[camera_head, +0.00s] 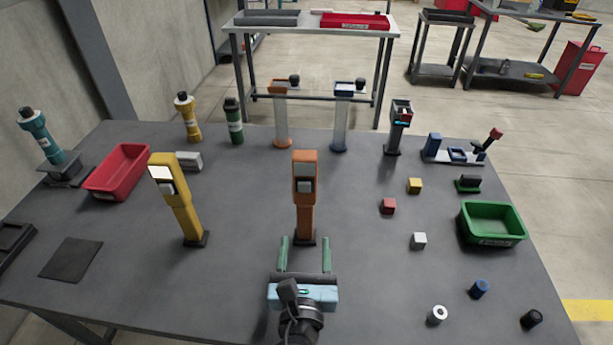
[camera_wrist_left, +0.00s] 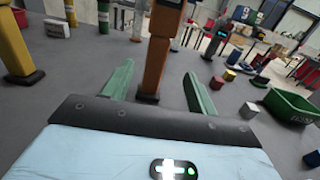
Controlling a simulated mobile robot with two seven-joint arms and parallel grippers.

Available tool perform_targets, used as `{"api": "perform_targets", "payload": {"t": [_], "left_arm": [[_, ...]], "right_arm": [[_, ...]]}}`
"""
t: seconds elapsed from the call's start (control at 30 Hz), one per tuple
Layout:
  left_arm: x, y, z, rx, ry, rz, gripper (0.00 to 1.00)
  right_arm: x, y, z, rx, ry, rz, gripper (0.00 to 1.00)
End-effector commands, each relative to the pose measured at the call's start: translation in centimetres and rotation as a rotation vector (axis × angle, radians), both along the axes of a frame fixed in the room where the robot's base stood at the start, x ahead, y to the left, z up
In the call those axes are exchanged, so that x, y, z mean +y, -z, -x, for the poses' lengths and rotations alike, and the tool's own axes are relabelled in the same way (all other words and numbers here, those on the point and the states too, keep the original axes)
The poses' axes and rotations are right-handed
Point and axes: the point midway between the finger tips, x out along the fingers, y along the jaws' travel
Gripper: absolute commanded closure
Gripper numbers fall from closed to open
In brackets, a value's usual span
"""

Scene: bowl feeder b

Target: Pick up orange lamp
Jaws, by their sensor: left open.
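The orange lamp (camera_head: 305,203) stands upright near the middle of the table, with a white square face near its top and a dark foot. My left gripper (camera_head: 305,255) is open just in front of the lamp's lower post, its green fingers to either side and a little short of it. In the left wrist view the lamp's post (camera_wrist_left: 155,65) rises between the two fingertips (camera_wrist_left: 158,85), apart from both, and its top is cut off. My right gripper does not show.
A yellow lamp (camera_head: 182,210) stands to the left. A red bin (camera_head: 118,172) is at the far left and a green bin (camera_head: 492,222) at the right. Small cubes, such as a red one (camera_head: 388,206), and cylinders lie on the right side. The table (camera_head: 240,280) is clear around the gripper.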

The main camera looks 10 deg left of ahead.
Motion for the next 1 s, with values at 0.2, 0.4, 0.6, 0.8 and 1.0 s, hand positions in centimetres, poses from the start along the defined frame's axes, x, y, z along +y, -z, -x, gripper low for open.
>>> {"api": "perform_targets", "payload": {"t": [0.2, 0.4, 0.6, 0.8, 1.0], "left_arm": [[-0.1, 0.1, 0.1, 0.001, 0.001, 0.001, 0.42], [0.1, -0.1, -1.1, -0.002, 0.0, 0.0, 0.42], [0.2, 0.0, -2.6, 0.0, 0.001, 0.001, 0.42], [0.4, -0.2, -3.7, -0.002, -0.001, 0.0, 0.42], [0.8, -0.3, -6.5, -0.002, 0.0, 0.0, 0.42]], "right_arm": [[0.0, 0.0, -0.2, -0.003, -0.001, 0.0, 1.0], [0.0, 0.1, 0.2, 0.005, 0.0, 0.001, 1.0], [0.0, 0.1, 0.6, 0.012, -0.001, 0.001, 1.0], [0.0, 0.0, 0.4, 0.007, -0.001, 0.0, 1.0], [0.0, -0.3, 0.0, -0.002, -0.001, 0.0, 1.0]]}}
